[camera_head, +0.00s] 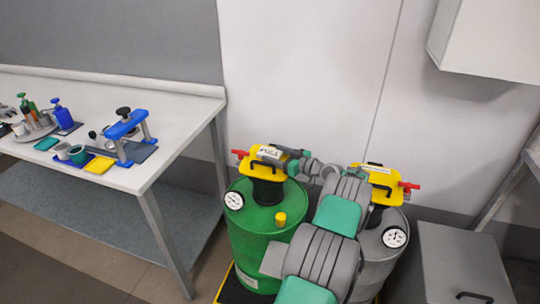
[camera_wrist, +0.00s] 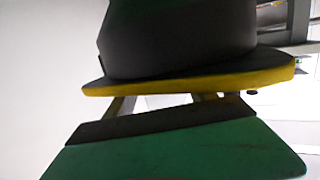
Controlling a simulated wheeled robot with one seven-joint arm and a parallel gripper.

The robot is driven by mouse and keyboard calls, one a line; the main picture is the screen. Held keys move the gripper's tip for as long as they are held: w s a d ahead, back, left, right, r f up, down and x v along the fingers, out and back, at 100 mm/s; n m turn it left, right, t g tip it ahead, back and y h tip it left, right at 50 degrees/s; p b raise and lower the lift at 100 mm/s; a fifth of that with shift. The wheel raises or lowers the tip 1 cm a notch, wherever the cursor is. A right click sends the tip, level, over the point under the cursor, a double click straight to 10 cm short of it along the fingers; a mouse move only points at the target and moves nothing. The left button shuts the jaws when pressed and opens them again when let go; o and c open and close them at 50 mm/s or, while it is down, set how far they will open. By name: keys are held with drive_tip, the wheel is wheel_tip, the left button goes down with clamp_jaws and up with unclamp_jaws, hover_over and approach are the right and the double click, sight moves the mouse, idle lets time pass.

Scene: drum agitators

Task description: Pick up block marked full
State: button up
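A small white block with dark lettering (camera_head: 271,153), which looks like the one marked full, sits on the yellow agitator head (camera_head: 246,166) of the green drum (camera_head: 262,230). My gripper (camera_head: 289,158) is at the right side of this block, very close to it. I cannot tell if it touches the block, or how its fingers stand. In the wrist view a black cylinder (camera_wrist: 180,40) with a yellow-edged plate (camera_wrist: 190,82) fills the upper part. A green surface with a dark edge (camera_wrist: 180,150) lies across the bottom; I cannot tell what it is.
A grey drum (camera_head: 385,245) with a yellow head (camera_head: 383,180) stands to the right, partly behind my arm. A workbench (camera_head: 185,118) with bottles and a blue press (camera_head: 126,130) is at left. A grey cabinet (camera_head: 462,262) stands at far right.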

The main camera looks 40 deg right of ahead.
drive_tip(key=c, duration=1)
drive_tip(key=shift+c, duration=0.2)
